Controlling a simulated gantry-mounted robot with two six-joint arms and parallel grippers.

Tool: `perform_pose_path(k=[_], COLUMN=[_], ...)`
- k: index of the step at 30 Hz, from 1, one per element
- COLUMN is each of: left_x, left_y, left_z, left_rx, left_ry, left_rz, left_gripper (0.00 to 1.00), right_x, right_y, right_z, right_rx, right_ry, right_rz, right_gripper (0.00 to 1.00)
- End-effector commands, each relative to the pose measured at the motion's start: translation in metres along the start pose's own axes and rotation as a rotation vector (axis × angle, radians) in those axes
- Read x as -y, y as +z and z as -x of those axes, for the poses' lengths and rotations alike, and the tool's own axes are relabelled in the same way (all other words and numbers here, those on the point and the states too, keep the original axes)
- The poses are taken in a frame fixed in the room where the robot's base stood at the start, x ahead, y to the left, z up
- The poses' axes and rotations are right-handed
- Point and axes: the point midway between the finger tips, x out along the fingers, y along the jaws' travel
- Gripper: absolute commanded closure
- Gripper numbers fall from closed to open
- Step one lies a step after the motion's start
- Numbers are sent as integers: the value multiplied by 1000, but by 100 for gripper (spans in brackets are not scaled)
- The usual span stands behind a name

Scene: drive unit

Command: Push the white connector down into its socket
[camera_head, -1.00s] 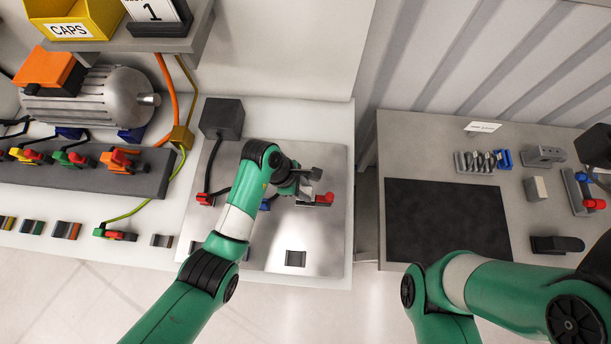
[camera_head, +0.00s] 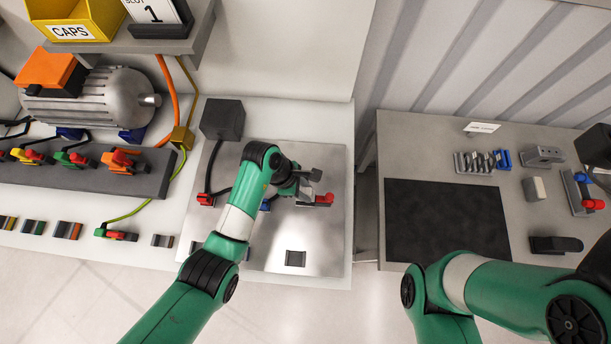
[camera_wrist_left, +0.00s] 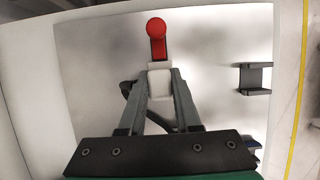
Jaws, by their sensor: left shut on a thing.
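My left gripper (camera_wrist_left: 160,90) is shut on the white connector (camera_wrist_left: 160,79) in the left wrist view. A red lever-like part (camera_wrist_left: 157,38) shows just beyond the connector, in line with it. In the head view my left gripper (camera_head: 310,187) is over the metal plate (camera_head: 325,240), beside a red part (camera_head: 324,199) on the right. The connector is hidden there by the gripper and arm. The socket under the connector cannot be made out. My right arm (camera_head: 500,295) comes in at the lower right; its gripper fingers are not clearly in view.
A dark box (camera_head: 222,119) with a black cable stands at the plate's back left. An empty grey bracket (camera_head: 295,258) sits near the plate's front. A motor (camera_head: 95,97) and a row of coloured connectors are at left. A side table with a black mat (camera_head: 445,220) is at right.

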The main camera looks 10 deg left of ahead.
Motion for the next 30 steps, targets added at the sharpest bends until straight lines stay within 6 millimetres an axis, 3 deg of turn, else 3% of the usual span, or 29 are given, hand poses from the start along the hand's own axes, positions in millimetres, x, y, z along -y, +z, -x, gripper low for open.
perform_pose_path(k=[21, 30], left_x=[0, 0], left_y=[-11, -13], left_z=[-28, -31], left_rx=[0, -1], left_ry=[-1, -1], left_rz=[1, 1], left_gripper=[100, 100], right_x=[0, 0], right_y=[13, 14], right_z=[14, 15], right_rx=[0, 0], right_ry=[0, 0], right_rz=[0, 0], right_gripper=[34, 34])
